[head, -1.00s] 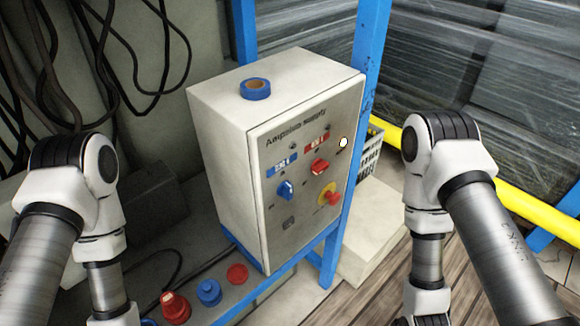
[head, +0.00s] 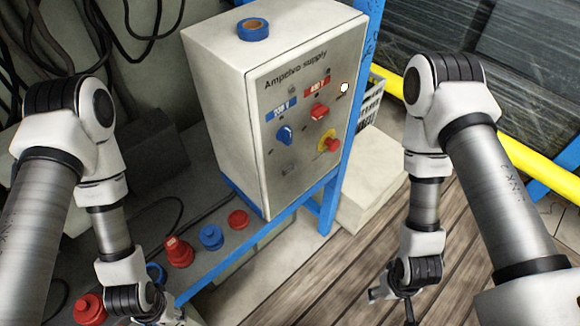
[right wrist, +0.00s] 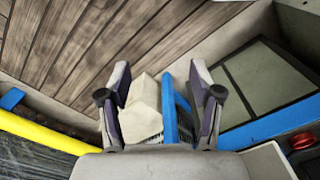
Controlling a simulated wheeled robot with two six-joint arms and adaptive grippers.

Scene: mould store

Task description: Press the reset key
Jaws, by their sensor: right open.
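The grey control box (head: 222,110) stands on a blue-framed bench, its panel facing right. The panel bears a blue knob (head: 284,135), a red knob (head: 319,111), a red mushroom button (head: 332,145) on yellow and a small white round button (head: 344,87) near the upper right edge. The lettering is too small to tell which is the reset key. My right gripper (head: 392,298) hangs low, right of the box and away from the panel; in the right wrist view (right wrist: 160,80) its fingers are apart and empty. My left gripper (head: 172,317) is at the bottom edge, partly cut off.
A blue tape roll (head: 253,29) lies on the box. Red and blue plugs (head: 211,237) stand on the bench before it. A blue post (head: 350,130) rises beside the panel. A yellow rail (head: 530,165) runs at right; wooden floor (head: 340,270) is open below.

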